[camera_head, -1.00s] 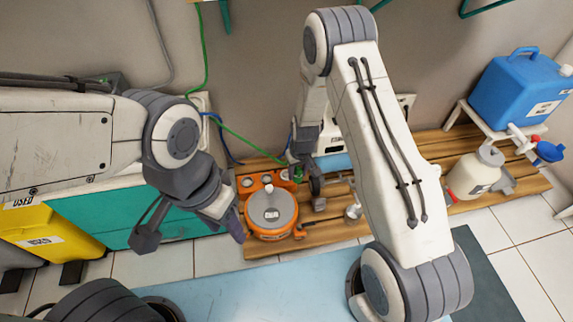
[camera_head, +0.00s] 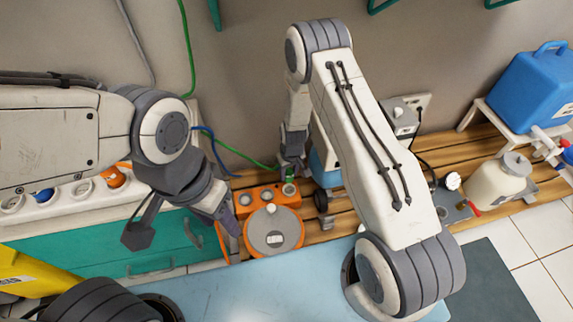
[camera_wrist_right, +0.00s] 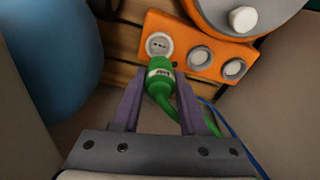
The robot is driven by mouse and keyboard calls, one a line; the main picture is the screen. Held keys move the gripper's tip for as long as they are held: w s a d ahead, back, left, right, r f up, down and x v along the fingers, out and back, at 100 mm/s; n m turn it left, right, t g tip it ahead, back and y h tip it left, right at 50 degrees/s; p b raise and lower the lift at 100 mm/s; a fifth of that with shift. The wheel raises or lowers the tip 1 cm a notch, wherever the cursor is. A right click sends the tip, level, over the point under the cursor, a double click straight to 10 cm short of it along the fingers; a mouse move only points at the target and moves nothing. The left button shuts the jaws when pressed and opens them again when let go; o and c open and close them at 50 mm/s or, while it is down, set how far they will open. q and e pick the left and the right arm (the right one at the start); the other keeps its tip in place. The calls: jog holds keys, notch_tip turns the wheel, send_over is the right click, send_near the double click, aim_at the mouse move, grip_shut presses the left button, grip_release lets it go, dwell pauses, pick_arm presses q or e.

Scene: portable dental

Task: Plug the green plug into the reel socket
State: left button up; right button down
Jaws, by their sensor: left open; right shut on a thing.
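The orange reel (camera_head: 259,208) with a grey round lid stands on the wooden slats, and it shows at the top of the right wrist view (camera_wrist_right: 187,34). Its panel holds a row of round sockets. My right gripper (camera_head: 289,176) is shut on the green plug (camera_wrist_right: 159,84), whose cable trails back between the fingers. The plug's front end is close to the end socket (camera_wrist_right: 159,45), whose holes still show, so it is not seated there. Whether they touch I cannot tell. My left gripper (camera_head: 186,238) is open and empty, left of the reel.
A teal drawer cabinet (camera_head: 165,245) stands at left. A grey wall box (camera_head: 405,112), a white jug (camera_head: 500,181) and a blue container (camera_head: 525,85) are to the right. A blue cable (camera_head: 222,158) runs behind the reel. A light blue surface (camera_head: 240,288) lies in front.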

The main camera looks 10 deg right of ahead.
aim_at(289, 179)
jog(key=shift+w+d+f+b, duration=0.1)
jog(key=shift+f+b, duration=1.9)
jog(key=shift+f, duration=0.25)
jog(key=shift+f+b, duration=0.6)
jog(key=shift+f, duration=0.15)
jog(key=shift+f+b, duration=1)
jog(key=shift+b, duration=0.05)
jog(key=shift+r, duration=0.1)
jog(key=shift+c, duration=1.8)
grip_release()
jog(key=shift+r, duration=0.1)
